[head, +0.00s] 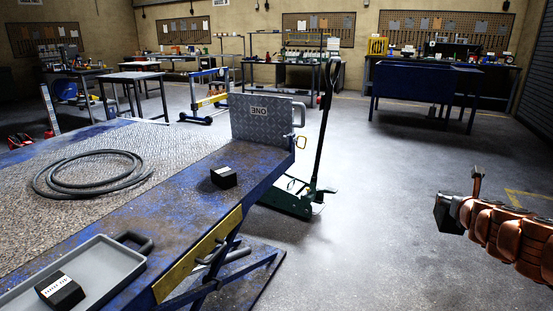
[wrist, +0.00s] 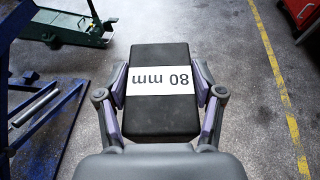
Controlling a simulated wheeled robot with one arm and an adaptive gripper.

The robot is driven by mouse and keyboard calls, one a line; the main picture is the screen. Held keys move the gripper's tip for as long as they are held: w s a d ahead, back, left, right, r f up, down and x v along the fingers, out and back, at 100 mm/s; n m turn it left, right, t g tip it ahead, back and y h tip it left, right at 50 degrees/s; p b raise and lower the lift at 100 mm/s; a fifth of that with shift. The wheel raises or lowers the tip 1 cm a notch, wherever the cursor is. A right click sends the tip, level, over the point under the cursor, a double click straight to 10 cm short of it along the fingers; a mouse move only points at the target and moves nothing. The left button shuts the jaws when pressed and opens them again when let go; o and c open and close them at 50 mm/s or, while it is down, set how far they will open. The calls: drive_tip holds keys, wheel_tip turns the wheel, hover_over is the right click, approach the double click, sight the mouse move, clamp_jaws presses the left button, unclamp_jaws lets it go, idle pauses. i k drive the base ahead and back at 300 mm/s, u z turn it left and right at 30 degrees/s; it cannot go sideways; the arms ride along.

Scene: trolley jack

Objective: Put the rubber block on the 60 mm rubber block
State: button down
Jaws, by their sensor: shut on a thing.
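My gripper (wrist: 160,90) is shut on a black rubber block (wrist: 160,118) with a white label reading 80 mm, upside down in the wrist view. Its fingers press on both long sides. In the head view the held block (head: 446,213) is at the end of my arm, at the right, over open floor and apart from the table. One black block (head: 223,177) with a pale label sits on the blue table (head: 190,195). Another labelled black block (head: 60,291) lies in the grey tray (head: 115,262). I cannot read either label surely, so which is the 60 mm block is unclear.
A coiled black hose (head: 95,176) lies on the table's tread plate. An upright metal plate (head: 262,120) with handles stands at the table's far end. A green trolley jack (head: 290,200) with a tall handle stands beyond it. The floor between table and arm is clear.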

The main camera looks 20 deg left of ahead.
sight(222, 171)
drive_tip(key=u, duration=0.3)
drive_tip(key=i, duration=0.95)
drive_tip(key=u, duration=1.45)
drive_tip(key=i, duration=0.6)
drive_tip(key=u, duration=0.55)
